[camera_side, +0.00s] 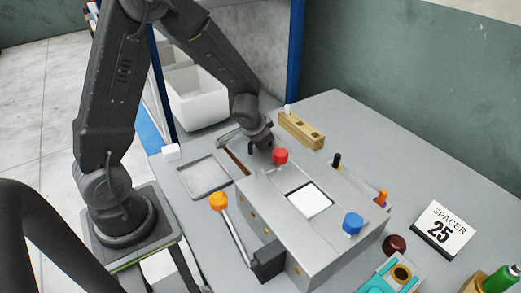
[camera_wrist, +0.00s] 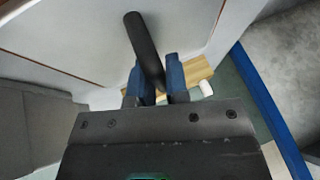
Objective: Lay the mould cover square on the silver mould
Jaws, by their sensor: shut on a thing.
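My gripper (camera_side: 262,140) is beyond the left end of a grey block, low over the table. In the wrist view its blue fingers (camera_wrist: 157,82) are shut on a black rod (camera_wrist: 145,50). I cannot tell whether the rod belongs to the mould cover; no cover is clearly made out. The silver mould is not certain either. A shallow silver-grey rectangular tray (camera_side: 205,176) lies flat left of the block. The long grey block (camera_side: 265,205) has a white square (camera_side: 310,200) in its top. A brown strip (camera_side: 237,161) lies between tray and block, partly hidden near my gripper.
A red knob (camera_side: 281,156) and a blue knob (camera_side: 353,223) stand up from the block. A lever with an orange knob (camera_side: 219,200) leans at its front. A wooden block (camera_side: 301,130) stands behind, and a "SPACER 25" sign (camera_side: 444,228) at right. The back right table is clear.

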